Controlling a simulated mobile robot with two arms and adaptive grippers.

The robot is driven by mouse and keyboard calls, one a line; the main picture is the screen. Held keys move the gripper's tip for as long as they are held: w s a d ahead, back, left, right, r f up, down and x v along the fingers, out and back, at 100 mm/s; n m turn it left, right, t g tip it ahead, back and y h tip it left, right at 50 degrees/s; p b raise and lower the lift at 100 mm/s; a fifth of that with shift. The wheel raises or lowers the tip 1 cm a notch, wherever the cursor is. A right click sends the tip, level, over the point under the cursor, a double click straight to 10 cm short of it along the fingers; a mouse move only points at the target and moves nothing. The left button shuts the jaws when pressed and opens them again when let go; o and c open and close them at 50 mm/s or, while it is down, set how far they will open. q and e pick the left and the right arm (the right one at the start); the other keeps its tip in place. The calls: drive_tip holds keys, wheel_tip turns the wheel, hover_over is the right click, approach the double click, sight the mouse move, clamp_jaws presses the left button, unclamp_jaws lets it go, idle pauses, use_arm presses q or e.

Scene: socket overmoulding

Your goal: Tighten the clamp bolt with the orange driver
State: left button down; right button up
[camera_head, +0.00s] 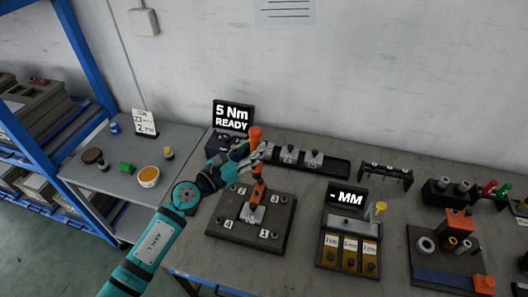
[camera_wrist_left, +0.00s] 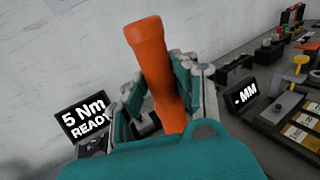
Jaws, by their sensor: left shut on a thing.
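My left gripper (camera_head: 260,153) is shut on the orange driver (camera_head: 255,134), which stands near upright with its top above the fingers. In the left wrist view the driver (camera_wrist_left: 154,62) rises between the two fingers (camera_wrist_left: 165,95). Below the gripper is a dark fixture plate (camera_head: 218,222) with numbered labels and dark bolts near its corners. An orange and metal piece (camera_head: 254,207) is at the plate's middle, beneath the driver. I cannot tell whether the driver's tip touches a bolt. My right gripper is not in view.
A display (camera_head: 233,117) behind the plate reads "5 Nm READY". A dark tray (camera_head: 335,167) and a rack (camera_head: 386,172) stand behind. A side table (camera_head: 118,187) is at left.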

sight(254, 174)
use_arm(q)
drive_tip(key=shift+a+r, duration=0.1)
drive_tip(key=shift+a, duration=0.1)
drive_tip(key=shift+s, duration=0.1)
drive_tip(key=shift+d, duration=0.1)
wheel_tip(254, 174, down, 7)
drive_tip(key=b, duration=0.7)
idle(1.1)
drive_tip(key=shift+f+b, duration=0.85)
drive_tip(key=shift+f, duration=0.2)
idle(1.3)
drive_tip(key=shift+s+f, duration=0.25)
drive_tip(key=shift+f, duration=0.4)
idle(1.1)
